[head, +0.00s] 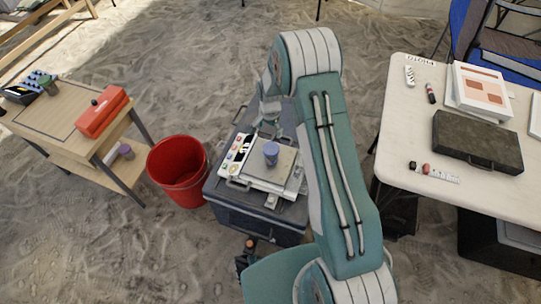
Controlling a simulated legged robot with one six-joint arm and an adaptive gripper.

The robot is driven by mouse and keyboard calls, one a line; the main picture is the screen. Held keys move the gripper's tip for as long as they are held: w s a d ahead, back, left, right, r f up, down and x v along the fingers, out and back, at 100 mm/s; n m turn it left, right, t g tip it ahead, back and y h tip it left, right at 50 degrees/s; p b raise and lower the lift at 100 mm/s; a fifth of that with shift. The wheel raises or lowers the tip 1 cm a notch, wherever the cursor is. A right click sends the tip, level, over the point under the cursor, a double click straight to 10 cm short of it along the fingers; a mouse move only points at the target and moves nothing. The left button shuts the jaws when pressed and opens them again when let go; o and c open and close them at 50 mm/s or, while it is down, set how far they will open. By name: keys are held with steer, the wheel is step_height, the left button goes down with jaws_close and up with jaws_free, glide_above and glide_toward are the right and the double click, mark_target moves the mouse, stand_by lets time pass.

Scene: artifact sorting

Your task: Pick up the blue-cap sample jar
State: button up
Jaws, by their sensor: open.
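The blue-cap sample jar (271,154) stands upright on a flat square tray (285,177) on top of a dark case (262,218), near the middle of the head view. My gripper (268,112) is partly in view just beyond and above the jar, left of my teal arm. It is open and apart from the jar, with nothing seen between its fingers. My arm hides part of the gripper and the right side of the case.
A red bucket (178,172) stands left of the case. A wooden table (60,120) at left holds a red toolbox (103,112). A white table (400,120) at right holds a dark case (477,142) and papers. Sandy floor (190,60) is open behind.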

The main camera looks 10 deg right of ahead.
mark_target(271, 148)
step_height(271, 148, down, 3)
steer(key=shift+d+f, duration=0.1)
steer(key=f, duration=0.5)
steer(key=shift+a+f, duration=0.15)
steer(key=shift+a, duration=0.05)
steer(key=f, duration=0.5)
steer(key=shift+w+d+f, duration=0.1)
steer(key=shift+d+f, duration=0.25)
steer(key=shift+f, duration=0.05)
steer(key=c, duration=1)
steer(key=shift+c, duration=0.2)
